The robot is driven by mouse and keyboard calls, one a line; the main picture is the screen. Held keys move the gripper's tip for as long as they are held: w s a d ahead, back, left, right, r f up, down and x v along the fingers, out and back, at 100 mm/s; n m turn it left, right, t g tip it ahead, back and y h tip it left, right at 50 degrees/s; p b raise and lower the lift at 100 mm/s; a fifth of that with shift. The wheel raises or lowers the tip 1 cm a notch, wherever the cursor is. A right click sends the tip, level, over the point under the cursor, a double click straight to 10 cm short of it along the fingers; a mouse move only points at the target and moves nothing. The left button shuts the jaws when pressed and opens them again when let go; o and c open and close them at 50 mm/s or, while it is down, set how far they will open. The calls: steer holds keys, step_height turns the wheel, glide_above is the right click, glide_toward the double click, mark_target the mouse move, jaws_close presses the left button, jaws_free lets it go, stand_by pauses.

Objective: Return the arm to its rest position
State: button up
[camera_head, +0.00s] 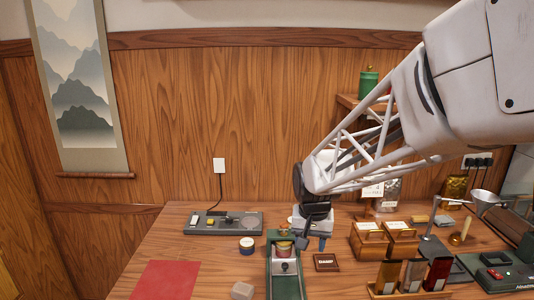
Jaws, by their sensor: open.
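My arm reaches in from the upper right, and my gripper (314,241) points down at the middle of the table, beside the green press-like device (285,285). It is open, and I see nothing held in it. The green device has a round golden and reddish piece at its upper end. The gripper's fingers are small in this view, and part of the grey thing behind them is hidden.
A grey tray (200,228) lies at the back left, with a small round tin (247,246) in front. A red mat (166,280) covers the front left. Wooden boxes (369,243), packets (412,275) and a lamp (484,200) crowd the right. A green canister (368,83) stands on a shelf.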

steer(key=s+d+r, duration=0.1)
steer(key=s+d, duration=0.1)
steer(key=s, duration=0.6)
steer(key=s+d+r+n+t, duration=0.1)
steer(key=s+d+r, duration=0.1)
steer(key=s, duration=0.6)
steer(key=s+d+r+n, duration=0.1)
steer(key=s+d+r, duration=0.1)
steer(key=s, duration=0.7)
steer(key=shift+d+t, duration=0.4)
steer(key=shift+d, duration=0.4)
